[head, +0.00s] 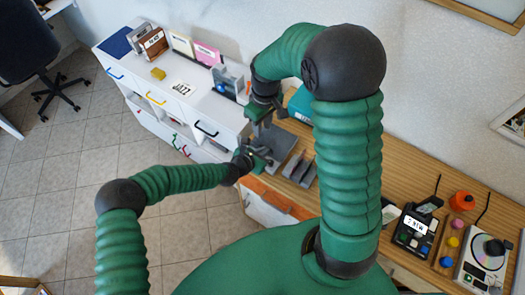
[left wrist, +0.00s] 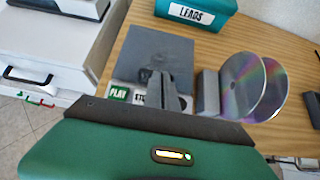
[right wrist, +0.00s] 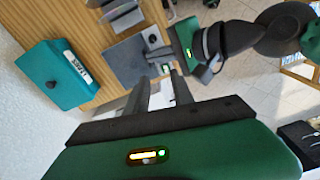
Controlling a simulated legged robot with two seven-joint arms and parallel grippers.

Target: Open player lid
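The player (left wrist: 160,48) has a dark grey square lid that looks flat and closed. Its PLAY button (left wrist: 118,94) and a partly hidden STOP button lie along the near edge. It also shows in the right wrist view (right wrist: 126,60). My left gripper (left wrist: 161,78) is at the player's button edge with its fingers together. Nothing is seen between them, and contact is unclear.
A rack (left wrist: 208,92) with shiny discs stands right of the player. A teal LEADS box (left wrist: 200,12) is behind it. White drawers (head: 205,125) adjoin on the left. Other devices (head: 415,230) sit at the wooden counter's right end.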

